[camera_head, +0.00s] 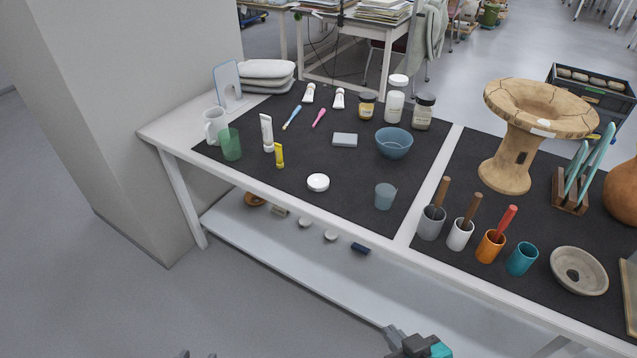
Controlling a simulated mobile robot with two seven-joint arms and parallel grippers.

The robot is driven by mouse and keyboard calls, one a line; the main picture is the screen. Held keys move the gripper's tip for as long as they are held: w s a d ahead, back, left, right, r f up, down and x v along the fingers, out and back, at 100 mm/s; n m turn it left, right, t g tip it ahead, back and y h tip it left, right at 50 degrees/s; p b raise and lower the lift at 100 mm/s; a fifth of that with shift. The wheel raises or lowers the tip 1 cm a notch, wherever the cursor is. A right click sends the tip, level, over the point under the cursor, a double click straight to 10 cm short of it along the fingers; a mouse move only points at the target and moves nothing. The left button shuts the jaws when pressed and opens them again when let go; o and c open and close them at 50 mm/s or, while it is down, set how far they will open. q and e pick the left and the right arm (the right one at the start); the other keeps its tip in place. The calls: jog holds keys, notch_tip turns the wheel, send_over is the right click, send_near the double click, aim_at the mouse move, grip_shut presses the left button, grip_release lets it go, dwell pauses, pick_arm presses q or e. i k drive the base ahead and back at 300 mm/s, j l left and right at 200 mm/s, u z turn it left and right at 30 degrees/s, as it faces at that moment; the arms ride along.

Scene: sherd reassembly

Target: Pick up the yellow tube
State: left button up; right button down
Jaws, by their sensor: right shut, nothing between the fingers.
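The yellow tube (279,156) stands upright on the dark mat near the front left of the white table. A taller white tube (266,133) stands just behind and left of it. My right gripper (394,336) is at the bottom edge of the head view, in front of the table and well away from the tube. It is shut and empty. Two small dark tips at the bottom edge, left of centre, seem to be my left gripper (198,355). Too little of it shows to tell its state.
A green cup (230,144) and a white mug (214,126) stand left of the yellow tube. A white round dish (318,183) lies to its right, a clear blue cup (385,196) farther right. The table's front edge (262,187) and a lower shelf (280,245) lie nearer me.

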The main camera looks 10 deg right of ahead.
aim_at(277, 147)
jog(key=i+j, duration=0.25)
jog(key=i+j+z, duration=0.1)
jog(key=i+j, duration=0.2)
jog(key=j, duration=0.2)
jog(key=i+j, duration=0.25)
jog(key=j, duration=0.15)
jog(key=i+j+z, duration=0.1)
jog(key=i+j, duration=0.15)
jog(key=j, duration=0.15)
jog(key=i+j, duration=0.25)
jog(key=j, duration=0.15)
jog(key=z, duration=0.05)
